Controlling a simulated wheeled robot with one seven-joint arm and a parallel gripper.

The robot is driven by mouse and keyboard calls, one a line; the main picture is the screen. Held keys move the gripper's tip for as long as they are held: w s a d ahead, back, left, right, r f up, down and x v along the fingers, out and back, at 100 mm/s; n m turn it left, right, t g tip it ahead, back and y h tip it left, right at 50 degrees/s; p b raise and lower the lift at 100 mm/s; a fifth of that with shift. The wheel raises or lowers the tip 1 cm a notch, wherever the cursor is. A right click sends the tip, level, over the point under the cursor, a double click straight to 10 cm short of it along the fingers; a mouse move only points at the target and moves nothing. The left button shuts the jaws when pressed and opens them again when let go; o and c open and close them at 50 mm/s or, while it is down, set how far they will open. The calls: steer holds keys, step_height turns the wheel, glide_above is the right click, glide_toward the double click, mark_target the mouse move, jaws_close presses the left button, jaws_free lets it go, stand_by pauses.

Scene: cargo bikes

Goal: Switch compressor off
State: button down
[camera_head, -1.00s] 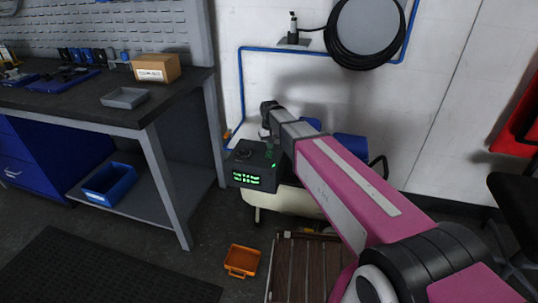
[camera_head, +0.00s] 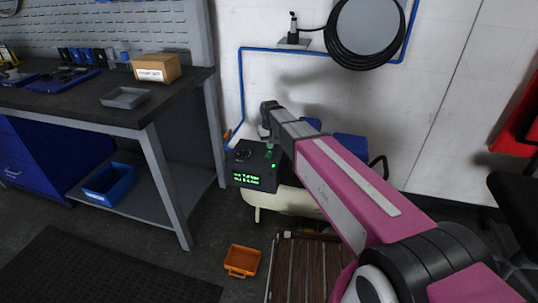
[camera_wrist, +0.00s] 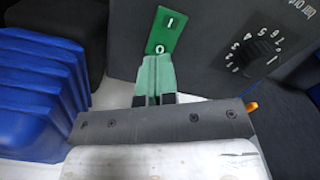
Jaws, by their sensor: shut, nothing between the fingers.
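The compressor has a cream tank (camera_head: 295,202), a blue part behind my arm and a dark control box (camera_head: 243,165) with a lit green display. In the wrist view, a green rocker switch (camera_wrist: 166,30) sits on the dark box face (camera_wrist: 215,25), marked I at its upper end and 0 at its lower end. My gripper (camera_wrist: 156,62) is shut and empty. Its green fingertips are at the 0 end of the switch, touching or nearly touching it. I cannot tell which way the rocker is tilted.
A numbered black knob (camera_wrist: 262,55) is right of the switch. Blue ribbed parts (camera_wrist: 35,95) are at left. In the head view, a workbench (camera_head: 150,112) stands left, an orange tray (camera_head: 242,260) lies on the floor, and a wall with a hose reel (camera_head: 366,30) is behind.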

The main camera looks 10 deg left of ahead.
mark_target(270, 152)
steer(key=shift+f, duration=1.3)
stand_by(0.9)
steer(key=shift+r, duration=3.55)
